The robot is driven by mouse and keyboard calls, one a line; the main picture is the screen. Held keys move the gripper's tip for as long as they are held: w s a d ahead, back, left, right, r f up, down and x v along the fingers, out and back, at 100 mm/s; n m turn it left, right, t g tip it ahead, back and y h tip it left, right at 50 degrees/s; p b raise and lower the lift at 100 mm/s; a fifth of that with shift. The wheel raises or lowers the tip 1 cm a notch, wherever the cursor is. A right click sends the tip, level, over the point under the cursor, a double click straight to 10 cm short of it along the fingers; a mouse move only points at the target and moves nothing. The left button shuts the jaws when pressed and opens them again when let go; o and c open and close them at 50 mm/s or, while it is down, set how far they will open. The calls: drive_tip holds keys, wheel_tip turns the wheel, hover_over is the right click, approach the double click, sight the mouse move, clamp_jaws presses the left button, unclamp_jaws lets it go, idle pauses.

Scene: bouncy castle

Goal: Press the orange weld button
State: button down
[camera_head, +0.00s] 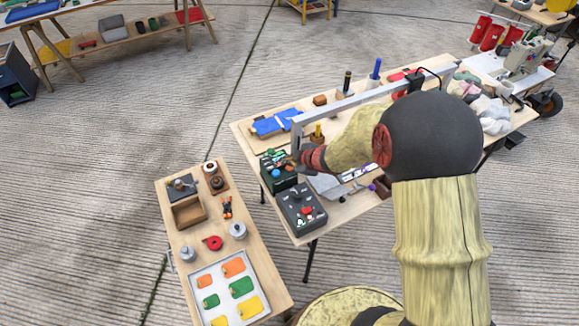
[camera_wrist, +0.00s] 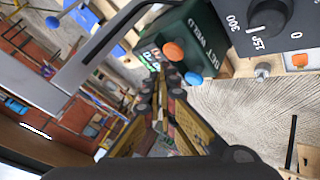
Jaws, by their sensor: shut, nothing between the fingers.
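The orange weld button (camera_wrist: 173,50) is a round knob on the dark green box (camera_wrist: 202,30), beside a blue button (camera_wrist: 193,78). Lettering ending in "WELD" and a lit green display show on the same face. My gripper (camera_wrist: 168,72) is shut and empty, its tips just below the orange button in the wrist view. I cannot tell whether the tips touch the box. In the head view the green box (camera_head: 278,177) stands at the left edge of the table, with my gripper (camera_head: 290,161) over it; the orange button is hard to make out there.
A dark control box (camera_head: 301,210) with knobs stands close beside the green box. A grey metal frame (camera_head: 365,98) spans the table just behind my gripper. Blue pieces (camera_head: 275,123) lie farther back. A side bench (camera_head: 262,262) holds a tray of coloured tags.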

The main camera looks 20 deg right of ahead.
sight(288, 168)
idle(0.5)
drive_tip(key=shift+f, duration=0.4)
drive_tip(key=shift+f+b, duration=0.8)
idle(0.9)
idle(0.3)
drive_tip(key=shift+r+p, duration=1.2)
drive_tip(key=shift+r, duration=0.05)
wheel_tip(288, 168, up, 5)
drive_tip(key=p, duration=0.5)
idle(0.4)
